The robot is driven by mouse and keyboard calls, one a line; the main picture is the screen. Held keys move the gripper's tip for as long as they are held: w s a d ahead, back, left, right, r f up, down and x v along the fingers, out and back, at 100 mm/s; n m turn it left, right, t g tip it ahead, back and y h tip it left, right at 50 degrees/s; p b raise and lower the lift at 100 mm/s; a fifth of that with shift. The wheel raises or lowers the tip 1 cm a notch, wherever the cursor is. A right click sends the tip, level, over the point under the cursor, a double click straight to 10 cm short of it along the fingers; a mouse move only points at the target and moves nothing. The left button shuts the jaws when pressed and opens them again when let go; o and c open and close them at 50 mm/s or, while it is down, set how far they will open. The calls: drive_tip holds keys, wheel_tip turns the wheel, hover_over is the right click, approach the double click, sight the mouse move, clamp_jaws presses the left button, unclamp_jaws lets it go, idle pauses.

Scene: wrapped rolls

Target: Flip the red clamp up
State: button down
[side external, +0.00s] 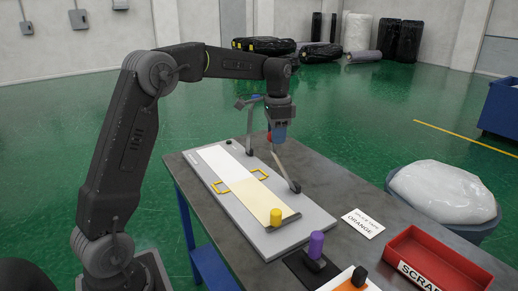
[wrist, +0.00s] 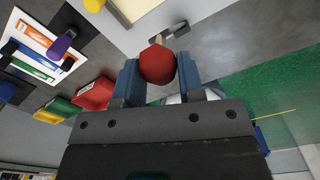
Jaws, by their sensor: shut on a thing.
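The red clamp has a red knob (wrist: 158,64) between my gripper's blue fingers (wrist: 157,80) in the wrist view. In the side view my gripper (side external: 278,135) is over the board's right edge, mostly covering the red knob (side external: 269,137). The clamp's grey arm (side external: 284,170) slants up from its pivot at the right edge of the grey board (side external: 232,217) to my gripper. A second grey arm with a blue end (side external: 255,98) stands upright farther back.
A white and cream strip (side external: 228,170) lies on the board, with yellow frames at its sides and a yellow knob (side external: 275,216) at the near end.

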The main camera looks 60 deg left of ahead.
drive_tip(key=w, duration=1)
drive_tip(key=shift+w+a+r, duration=0.15)
drive_tip(key=shift+w+a, duration=0.15)
drive_tip(key=shift+a, duration=0.05)
drive_tip(key=shift+w, duration=0.1)
idle(0.4)
drive_tip(key=c, duration=1.1)
unclamp_jaws()
drive_tip(key=o, duration=0.4)
drive_tip(key=shift+d+r, duration=0.15)
drive_tip(key=shift+c, duration=0.2)
drive_tip(key=shift+r, duration=0.1)
